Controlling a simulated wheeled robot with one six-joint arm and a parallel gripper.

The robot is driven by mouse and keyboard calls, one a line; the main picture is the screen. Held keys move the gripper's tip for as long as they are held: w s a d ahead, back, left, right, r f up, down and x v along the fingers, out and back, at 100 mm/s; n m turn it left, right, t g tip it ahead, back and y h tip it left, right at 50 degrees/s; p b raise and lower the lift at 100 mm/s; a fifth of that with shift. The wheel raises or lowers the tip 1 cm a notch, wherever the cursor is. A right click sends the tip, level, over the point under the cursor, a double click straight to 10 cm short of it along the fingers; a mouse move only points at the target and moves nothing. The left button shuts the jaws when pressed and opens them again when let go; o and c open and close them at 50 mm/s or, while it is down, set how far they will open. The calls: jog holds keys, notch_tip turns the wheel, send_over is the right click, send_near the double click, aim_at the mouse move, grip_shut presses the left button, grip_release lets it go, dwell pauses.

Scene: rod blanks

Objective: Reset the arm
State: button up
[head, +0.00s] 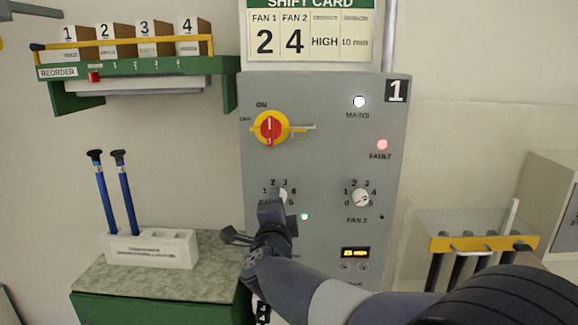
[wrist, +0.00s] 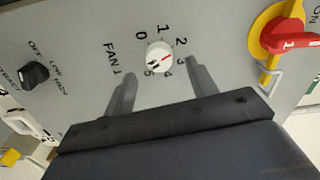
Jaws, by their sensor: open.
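My gripper (head: 256,222) is open in front of the lower left of the grey control panel (head: 330,110). In the wrist view my gripper (wrist: 163,82) has its two dark fingers spread, with nothing between them. The white FAN 1 knob (wrist: 159,57) lies just beyond the fingertips, in line with the gap, and I see no contact. Its red mark seems to face between 2 and 3. In the head view my gripper partly hides the FAN 1 knob. The FAN 2 knob (head: 361,197) is to the right and clear of me.
The red-and-yellow main switch (head: 270,128) is above, its thin lever sticking out right. The mains lamp (head: 359,102) is white, the fault lamp (head: 382,145) pinkish red. A holder (head: 150,249) with two blue rods stands left; a rack (head: 480,244) stands right.

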jog(key=w+m+b, duration=0.1)
jog(key=m+b, duration=0.1)
jog(key=m, duration=0.4)
jog(key=w+m+b, duration=0.1)
jog(key=m+b, duration=0.2)
jog(key=m, duration=0.4)
jog(key=w+m+b, duration=0.1)
jog(key=m+b, duration=0.1)
jog(key=m, duration=0.5)
jog(key=shift+w+f+b, duration=0.15)
jog(key=shift+w+b, duration=0.1)
jog(key=shift+b, duration=0.15)
